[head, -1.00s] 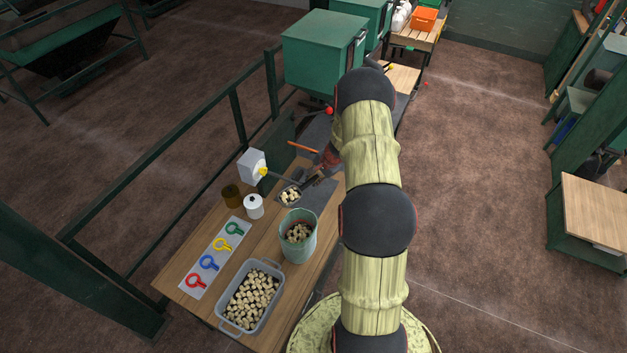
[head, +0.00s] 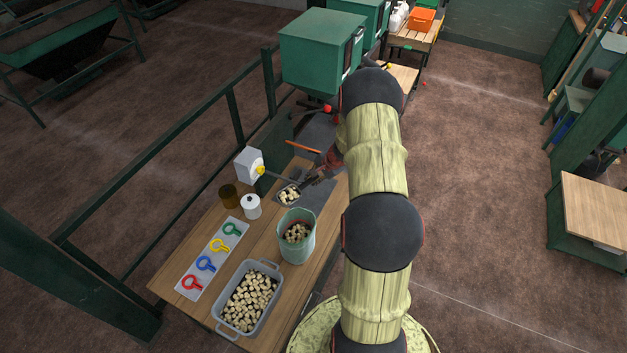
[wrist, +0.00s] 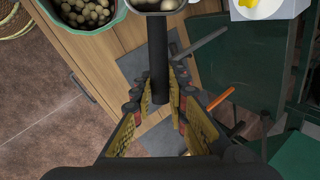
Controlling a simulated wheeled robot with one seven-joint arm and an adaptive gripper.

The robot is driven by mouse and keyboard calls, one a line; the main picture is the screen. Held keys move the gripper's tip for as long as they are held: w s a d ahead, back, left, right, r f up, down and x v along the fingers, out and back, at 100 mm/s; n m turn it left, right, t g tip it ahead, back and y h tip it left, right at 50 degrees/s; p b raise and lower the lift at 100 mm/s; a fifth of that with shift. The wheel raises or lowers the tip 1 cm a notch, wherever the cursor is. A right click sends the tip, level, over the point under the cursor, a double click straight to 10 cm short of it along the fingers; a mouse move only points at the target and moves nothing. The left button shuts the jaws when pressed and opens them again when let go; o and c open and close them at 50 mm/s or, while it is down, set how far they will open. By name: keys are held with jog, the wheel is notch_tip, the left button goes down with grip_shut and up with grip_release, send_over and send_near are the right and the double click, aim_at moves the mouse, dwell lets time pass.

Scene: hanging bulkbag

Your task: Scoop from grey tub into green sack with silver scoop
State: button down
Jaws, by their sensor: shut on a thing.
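The silver scoop (head: 289,195) is loaded with pale chunks and is beyond the green sack, over the dark mat. My gripper (head: 314,177) is shut on its handle; the wrist view shows the black handle (wrist: 158,60) between my gripper's yellow-padded fingers (wrist: 165,100). The scoop's bowl is partly cut off at that view's top edge. The green sack (head: 298,254) stands open on the bench with chunks inside; its rim also shows in the wrist view (wrist: 117,20). The grey tub (head: 241,327) at the bench's near end holds many pale chunks.
A panel with red, blue, yellow and green ring tags (head: 213,258) lies left of the tub. A white canister (head: 251,207), a brown jar (head: 228,196) and a grey box with a yellow knob (head: 248,164) stand along the left edge, near a green railing (head: 239,118).

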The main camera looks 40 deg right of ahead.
jog(key=shift+s+r+t+b, duration=0.1)
jog(key=shift+s+t+b, duration=0.45)
jog(key=shift+b, duration=2.5)
jog(key=shift+s+t+b, duration=0.1)
jog(key=shift+t+b, duration=0.75)
jog(key=shift+b, duration=2.2)
jog(key=shift+s+t+b, duration=0.25)
jog(key=shift+t+b, duration=1.45)
jog(key=shift+b, duration=3)
